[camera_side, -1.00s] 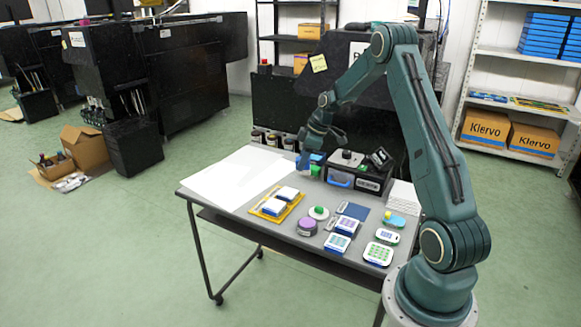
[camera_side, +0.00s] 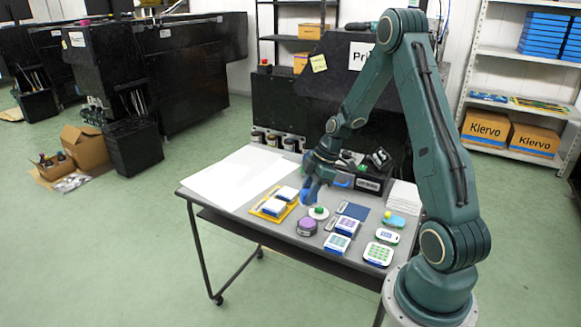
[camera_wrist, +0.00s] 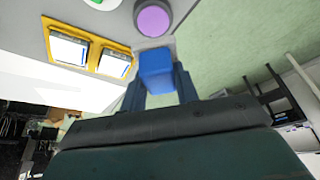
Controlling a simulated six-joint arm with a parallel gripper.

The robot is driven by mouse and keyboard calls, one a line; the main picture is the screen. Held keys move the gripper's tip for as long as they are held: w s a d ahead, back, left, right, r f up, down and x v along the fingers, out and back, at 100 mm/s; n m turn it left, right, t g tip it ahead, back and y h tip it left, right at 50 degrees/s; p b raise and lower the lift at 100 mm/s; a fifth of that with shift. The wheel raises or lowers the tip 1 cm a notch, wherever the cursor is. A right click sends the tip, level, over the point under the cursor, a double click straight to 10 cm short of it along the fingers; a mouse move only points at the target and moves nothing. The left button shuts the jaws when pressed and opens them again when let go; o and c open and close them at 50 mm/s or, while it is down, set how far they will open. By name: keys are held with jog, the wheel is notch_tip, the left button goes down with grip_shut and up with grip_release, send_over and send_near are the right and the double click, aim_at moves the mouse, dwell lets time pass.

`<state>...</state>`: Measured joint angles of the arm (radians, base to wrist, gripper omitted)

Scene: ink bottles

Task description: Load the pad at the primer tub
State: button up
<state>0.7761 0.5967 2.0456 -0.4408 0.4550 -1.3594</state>
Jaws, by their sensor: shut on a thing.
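My gripper (camera_side: 310,188) is shut on a blue block (camera_wrist: 156,70), which looks like the pad; the block also shows in the side view (camera_side: 307,197). It hangs above the middle of the table, close behind a white disc with a green knob (camera_side: 319,212). A round dark tub with a purple top (camera_side: 307,226) stands in front of the disc. The purple top also shows in the wrist view (camera_wrist: 153,18), beyond the block. No label shows which item is the primer tub.
A yellow tray (camera_wrist: 46,38) holds two white-and-blue blocks. A black box with a blue handle (camera_side: 368,184) stands behind my gripper. A dark blue sheet (camera_side: 357,211) and several small devices lie at the right. A white sheet (camera_side: 215,184) covers the left of the table.

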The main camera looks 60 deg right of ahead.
jog(key=shift+f, duration=0.1)
jog(key=shift+f, duration=2.85)
jog(key=shift+f, duration=0.65)
dwell(0.7)
jog(key=shift+r, duration=0.1)
jog(key=shift+r, duration=3.5)
jog(key=w+a+r+m+h, duration=0.1)
jog(key=w+a+m, duration=0.3)
jog(key=a, duration=0.6)
jog(key=w+a+r+m+t+h, duration=0.1)
jog(key=w+a+r+m+h, duration=0.1)
jog(key=a, duration=0.9)
jog(key=w+r+m, duration=0.1)
jog(key=w+m, duration=0.1)
jog(key=m, duration=0.1)
jog(key=shift+w+r, duration=0.3)
jog(key=shift+r, duration=0.1)
